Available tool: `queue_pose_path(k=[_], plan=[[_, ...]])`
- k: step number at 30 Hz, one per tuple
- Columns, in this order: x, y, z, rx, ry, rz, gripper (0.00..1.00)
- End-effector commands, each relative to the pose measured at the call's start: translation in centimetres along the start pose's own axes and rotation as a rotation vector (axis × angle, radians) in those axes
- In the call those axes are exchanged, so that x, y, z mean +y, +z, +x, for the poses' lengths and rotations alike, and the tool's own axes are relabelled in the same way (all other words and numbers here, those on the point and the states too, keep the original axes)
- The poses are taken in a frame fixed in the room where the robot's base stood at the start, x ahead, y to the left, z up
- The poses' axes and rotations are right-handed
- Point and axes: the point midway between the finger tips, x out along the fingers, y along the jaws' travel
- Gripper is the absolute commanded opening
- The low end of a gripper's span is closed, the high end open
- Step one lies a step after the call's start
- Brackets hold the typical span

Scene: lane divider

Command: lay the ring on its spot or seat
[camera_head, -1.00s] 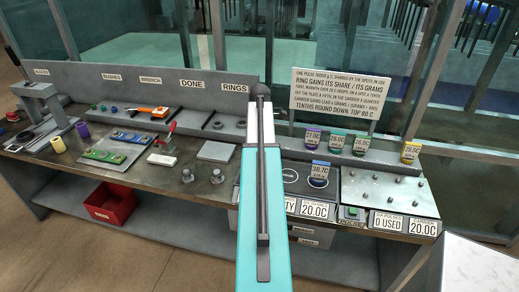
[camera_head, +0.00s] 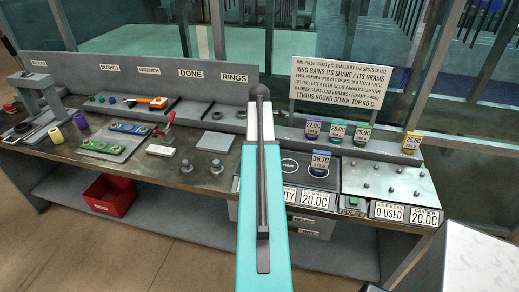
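Several tagged rings show on the right of the bench. Three stand in a row on the back ledge, tagged 27.0C (camera_head: 313,127), 28.0C (camera_head: 335,131) and about 26.0C (camera_head: 361,133). A yellow-tagged one (camera_head: 411,144), about 25.5C, sits farther right. A ring tagged 38.7C (camera_head: 320,171) lies on the dark plate (camera_head: 292,182) with circular marks. A pale plate with several small pegs (camera_head: 390,181) lies right of it. My teal and white arm (camera_head: 262,200) reaches up the middle and covers part of the bench. My gripper cannot be made out.
A sign (camera_head: 339,83) stands behind the rings. Readouts and a green PULSE button (camera_head: 352,202) line the front edge. A pale block (camera_head: 485,258) stands front right.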

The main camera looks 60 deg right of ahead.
Motion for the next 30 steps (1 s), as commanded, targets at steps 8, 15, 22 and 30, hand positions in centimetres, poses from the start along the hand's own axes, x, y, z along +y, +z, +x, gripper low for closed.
queue_pose_path(k=[8, 15, 22, 30], plan=[[0.0, 0.0, 0.2, 0.000, 0.000, 0.000, 0.00], [0.0, 0.0, 0.6, 0.000, 0.000, 0.000, 0.00], [0.0, 0.0, 1.0, 0.000, 0.000, 0.000, 0.00], [0.0, 0.0, 1.0, 0.000, 0.000, 0.000, 0.39]])
